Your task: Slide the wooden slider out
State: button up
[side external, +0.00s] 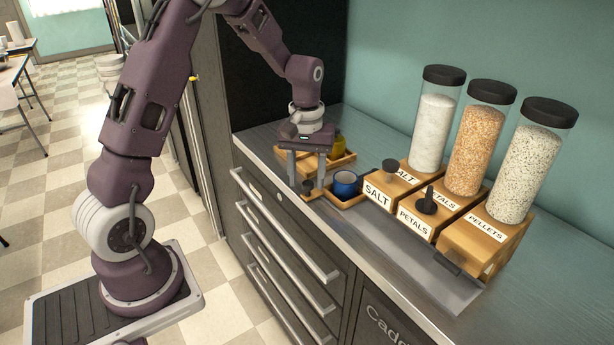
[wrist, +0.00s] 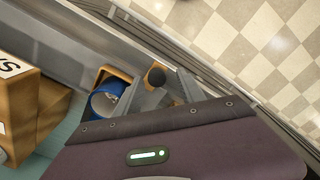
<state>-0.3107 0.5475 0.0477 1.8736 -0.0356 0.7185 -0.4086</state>
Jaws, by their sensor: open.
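In the wrist view the fingers (wrist: 160,84) spread around the knob with gaps visible. I cannot tell whether either finger touches it. Part of the slider is hidden by my fingers and hand.
A blue cup (side external: 346,183) stands in the wooden tray (side external: 351,201) just right of my gripper. Wooden dispensers labelled salt (side external: 377,193), petals (side external: 414,224) and pellets (side external: 479,245), with tall clear jars, stand further right. The counter's front edge is close; drawers (side external: 280,240) are below.

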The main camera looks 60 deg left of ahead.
notch_tip(320, 180, up, 7)
jog(key=shift+r, duration=0.1)
dwell(0.3)
jog(key=s+r, duration=0.3)
jog(key=r, duration=0.6)
dwell(0.5)
jog(key=shift+d, duration=0.15)
jog(key=s+d+m+t, duration=0.2)
jog(key=s+d+m, duration=0.2)
jog(key=s, duration=0.6)
jog(key=s+d+m+t, duration=0.3)
jog(key=s+d+m, duration=0.2)
jog(key=s+d, duration=0.4)
jog(key=shift+s+r+t, duration=0.25)
jog(key=shift+s+t, duration=0.05)
jog(key=shift+s, duration=0.1)
